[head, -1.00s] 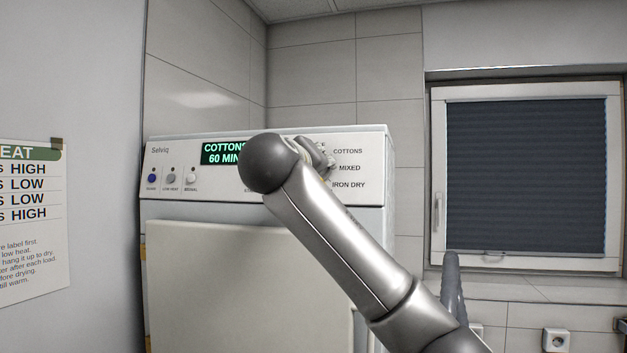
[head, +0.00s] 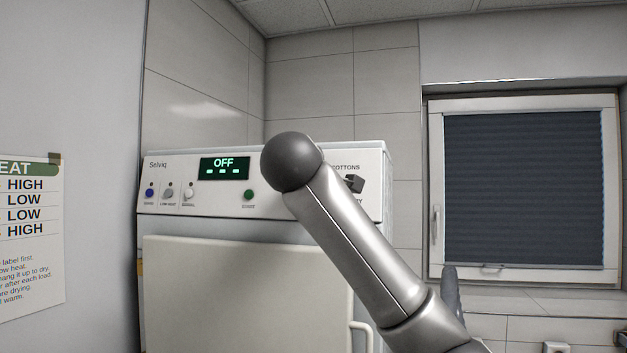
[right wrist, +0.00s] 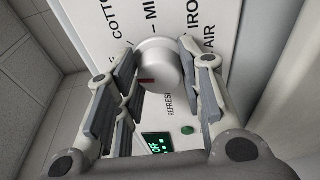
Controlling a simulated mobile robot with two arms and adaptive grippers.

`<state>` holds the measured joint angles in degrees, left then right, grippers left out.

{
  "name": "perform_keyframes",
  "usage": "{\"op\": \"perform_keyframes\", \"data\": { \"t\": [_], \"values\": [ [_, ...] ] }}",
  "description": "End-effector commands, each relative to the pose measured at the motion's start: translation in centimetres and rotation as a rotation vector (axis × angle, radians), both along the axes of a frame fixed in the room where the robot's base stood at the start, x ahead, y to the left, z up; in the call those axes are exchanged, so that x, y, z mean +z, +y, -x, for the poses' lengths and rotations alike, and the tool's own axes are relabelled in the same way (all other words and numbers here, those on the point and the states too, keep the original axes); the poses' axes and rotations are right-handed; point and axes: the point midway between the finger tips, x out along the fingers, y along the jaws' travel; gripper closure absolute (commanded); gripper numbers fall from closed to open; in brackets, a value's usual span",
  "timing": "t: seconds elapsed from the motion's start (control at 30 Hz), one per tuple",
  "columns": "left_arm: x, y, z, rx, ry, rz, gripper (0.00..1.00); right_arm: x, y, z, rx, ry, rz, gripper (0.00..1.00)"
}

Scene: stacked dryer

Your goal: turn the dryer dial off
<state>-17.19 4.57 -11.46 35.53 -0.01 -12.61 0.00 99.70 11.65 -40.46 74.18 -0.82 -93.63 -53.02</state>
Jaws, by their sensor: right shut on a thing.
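The dryer's control panel (head: 215,200) shows a lit display (head: 224,167) that reads OFF; part of it also shows in the right wrist view (right wrist: 157,144). The round white dial (right wrist: 160,68) with a red mark is in the right wrist view, ringed by labels such as MIXED, IRON and REFRESH. My right gripper (right wrist: 158,56) has its fingers on both sides of the dial and is shut on it. In the head view my right arm hides the dial, and only a dark bit of the gripper (head: 355,183) shows. My left gripper is not in view.
A green button (head: 248,196) and several small buttons sit left of the dial. The dryer door (head: 245,290) below is shut. A wall with a label sheet (head: 30,235) is at the left, a window (head: 523,190) at the right.

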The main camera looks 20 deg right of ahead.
Motion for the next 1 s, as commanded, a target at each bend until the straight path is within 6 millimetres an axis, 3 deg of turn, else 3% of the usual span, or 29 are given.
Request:
{"op": "perform_keyframes", "data": {
  "t": [0.3, 0.83, 0.87, 1.0],
  "values": [
    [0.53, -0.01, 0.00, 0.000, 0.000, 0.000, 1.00, -0.23, 0.10, -0.07, 0.021, 0.071, 0.095, 0.88],
    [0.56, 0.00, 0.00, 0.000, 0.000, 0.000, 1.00, -0.37, 0.10, -0.08, 0.025, 0.086, 0.113, 0.88],
    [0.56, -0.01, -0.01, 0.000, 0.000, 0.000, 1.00, -0.37, 0.10, -0.08, 0.024, 0.086, 0.113, 0.62],
    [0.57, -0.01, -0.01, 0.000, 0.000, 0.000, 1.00, -0.28, 0.08, -0.06, 0.024, 0.083, 0.112, 0.44]
  ]
}}
